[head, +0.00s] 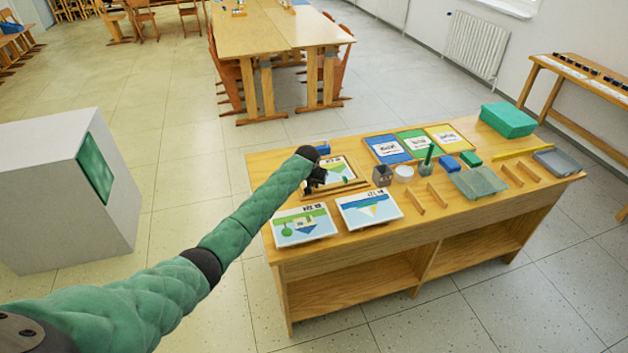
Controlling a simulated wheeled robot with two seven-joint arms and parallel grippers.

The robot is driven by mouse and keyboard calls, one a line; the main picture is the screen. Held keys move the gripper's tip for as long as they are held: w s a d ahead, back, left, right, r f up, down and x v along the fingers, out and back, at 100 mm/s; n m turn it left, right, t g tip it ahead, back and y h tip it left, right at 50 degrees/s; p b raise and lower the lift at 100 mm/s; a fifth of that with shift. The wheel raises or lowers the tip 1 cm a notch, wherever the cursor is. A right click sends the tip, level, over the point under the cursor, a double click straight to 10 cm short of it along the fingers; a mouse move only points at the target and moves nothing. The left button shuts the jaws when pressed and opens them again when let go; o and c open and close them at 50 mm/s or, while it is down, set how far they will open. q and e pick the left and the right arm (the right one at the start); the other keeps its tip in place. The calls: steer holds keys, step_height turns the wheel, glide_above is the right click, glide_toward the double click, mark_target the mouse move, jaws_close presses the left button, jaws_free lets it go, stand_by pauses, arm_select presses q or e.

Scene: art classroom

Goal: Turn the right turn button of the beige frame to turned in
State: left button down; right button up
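The beige frame (348,187) lies on the left part of the wooden table, with a green, yellow and blue picture (339,170) inside it. My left arm reaches in from the lower left. My dark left gripper (314,183) is over the left side of the frame and hides part of it. The fingers are too small and dark to tell whether they are open or shut, or whether they touch the frame. The turn buttons are too small to make out. My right gripper is not in view.
On the wooden table (300,262), two picture cards (304,226) (369,209) lie in front of the frame. A grey cup (382,176), a white cup (403,173) and wooden strips (437,195) are to its right.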

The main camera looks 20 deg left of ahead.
arm_select(q)
steer(key=n, duration=0.1)
steer(key=n+y+p, duration=0.1)
steer(key=n, duration=0.1)
steer(key=shift+d+n, duration=0.25)
steer(key=shift+n, duration=0.05)
steer(key=shift+n+g+y, duration=0.3)
steer(key=shift+n+y, duration=0.2)
steer(key=shift+n, duration=0.3)
steer(key=shift+n+y, duration=0.3)
steer(key=shift+n, duration=0.7)
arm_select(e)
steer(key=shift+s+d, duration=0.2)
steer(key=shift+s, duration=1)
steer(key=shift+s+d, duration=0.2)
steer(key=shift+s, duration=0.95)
arm_select(q)
steer(key=c, duration=1.6)
jaws_free()
steer(key=shift+w, duration=0.1)
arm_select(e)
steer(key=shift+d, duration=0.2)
